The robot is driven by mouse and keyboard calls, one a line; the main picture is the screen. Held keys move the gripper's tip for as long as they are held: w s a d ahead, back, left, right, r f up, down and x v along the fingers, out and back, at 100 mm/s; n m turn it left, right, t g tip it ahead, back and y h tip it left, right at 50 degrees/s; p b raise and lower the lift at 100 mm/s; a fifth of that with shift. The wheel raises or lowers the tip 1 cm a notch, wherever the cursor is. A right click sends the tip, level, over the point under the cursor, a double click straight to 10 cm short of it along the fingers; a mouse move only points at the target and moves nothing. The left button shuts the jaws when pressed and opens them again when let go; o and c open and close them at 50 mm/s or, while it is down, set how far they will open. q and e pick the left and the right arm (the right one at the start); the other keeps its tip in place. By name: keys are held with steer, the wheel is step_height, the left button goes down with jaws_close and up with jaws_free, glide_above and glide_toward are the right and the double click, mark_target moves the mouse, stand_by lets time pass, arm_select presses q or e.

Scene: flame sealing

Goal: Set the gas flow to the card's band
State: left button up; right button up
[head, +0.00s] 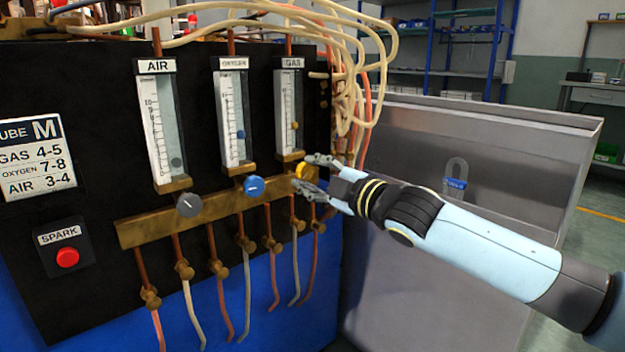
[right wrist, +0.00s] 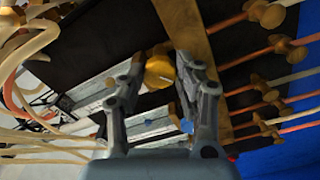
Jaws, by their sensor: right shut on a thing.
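The card (head: 38,158) on the black panel reads tube M, gas 4-5, oxygen 7-8, air 3-4. The gas flow tube (head: 287,105) is the rightmost of three. Its small yellowish float (head: 295,126) sits in the lower half; the scale numbers are too small to read. The yellow gas knob (head: 302,170) is below that tube. My right gripper (head: 306,173) is shut on this knob, a finger on each side. The right wrist view shows the knob (right wrist: 158,72) with a pale mark on its face, between the fingers. My left gripper is not in view.
The oxygen tube (head: 233,115) with its blue knob (head: 254,187) and the air tube (head: 163,125) with its grey knob (head: 189,205) stand left of the gas tube. A red spark button (head: 67,257) is lower left. Hoses (head: 375,75) hang close behind the gas tube.

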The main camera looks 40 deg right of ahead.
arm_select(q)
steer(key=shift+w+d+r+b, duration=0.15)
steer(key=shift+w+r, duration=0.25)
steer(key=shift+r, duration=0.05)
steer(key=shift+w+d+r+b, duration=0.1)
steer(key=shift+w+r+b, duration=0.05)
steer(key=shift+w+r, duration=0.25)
arm_select(e)
steer(key=shift+f+n, duration=0.1)
steer(key=shift+n, duration=1.2)
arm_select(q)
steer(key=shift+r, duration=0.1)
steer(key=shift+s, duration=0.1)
arm_select(e)
steer(key=o, duration=1.1)
steer(key=shift+o, duration=0.2)
steer(key=shift+s, duration=0.1)
steer(key=s, duration=1.2)
steer(key=shift+d, duration=0.45)
steer(key=shift+w, duration=0.1)
